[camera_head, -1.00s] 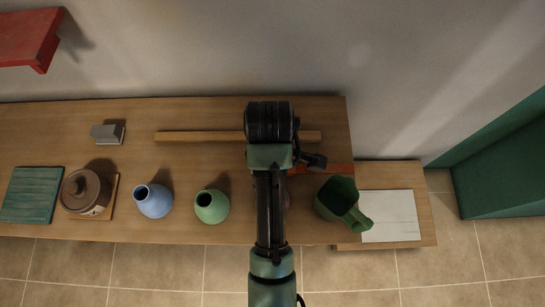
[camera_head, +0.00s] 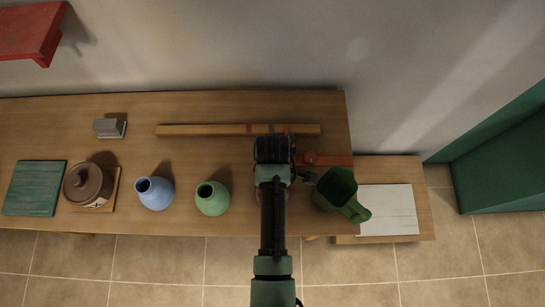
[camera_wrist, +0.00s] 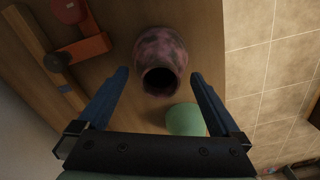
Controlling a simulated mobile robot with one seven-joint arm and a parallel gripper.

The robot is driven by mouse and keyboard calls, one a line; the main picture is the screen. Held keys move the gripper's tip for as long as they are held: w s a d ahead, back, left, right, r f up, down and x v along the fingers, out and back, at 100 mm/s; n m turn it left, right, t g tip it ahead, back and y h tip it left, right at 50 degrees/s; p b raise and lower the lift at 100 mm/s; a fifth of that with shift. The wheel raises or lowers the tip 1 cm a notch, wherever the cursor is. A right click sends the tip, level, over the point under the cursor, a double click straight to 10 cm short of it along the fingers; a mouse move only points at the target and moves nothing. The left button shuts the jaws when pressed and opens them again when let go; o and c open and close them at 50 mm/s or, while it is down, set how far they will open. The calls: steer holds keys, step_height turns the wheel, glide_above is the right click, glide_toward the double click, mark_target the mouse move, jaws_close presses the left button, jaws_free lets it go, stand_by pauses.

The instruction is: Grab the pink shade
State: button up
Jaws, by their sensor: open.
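The pink shade (camera_wrist: 160,50) is a mottled pink-purple, vase-like vessel with a dark round mouth, seen in the wrist view. It stands on the wooden table, and my arm hides most of it in the head view. My gripper (camera_wrist: 160,75) is open and empty. Its two blue fingers lie to the left and right of the shade's mouth in the picture, with visible gaps on both sides. I cannot tell how far above the shade the fingertips are.
A green vase (camera_head: 212,198) and a blue vase (camera_head: 155,193) stand left of my arm; a green pitcher (camera_head: 336,190) stands right. A long wooden bar (camera_head: 200,130) and a red-orange piece (camera_head: 335,161) lie behind. A brown pot (camera_head: 87,184) is farther left.

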steer(key=shift+f, duration=0.35)
steer(key=c, duration=1.4)
steer(key=shift+r, duration=0.1)
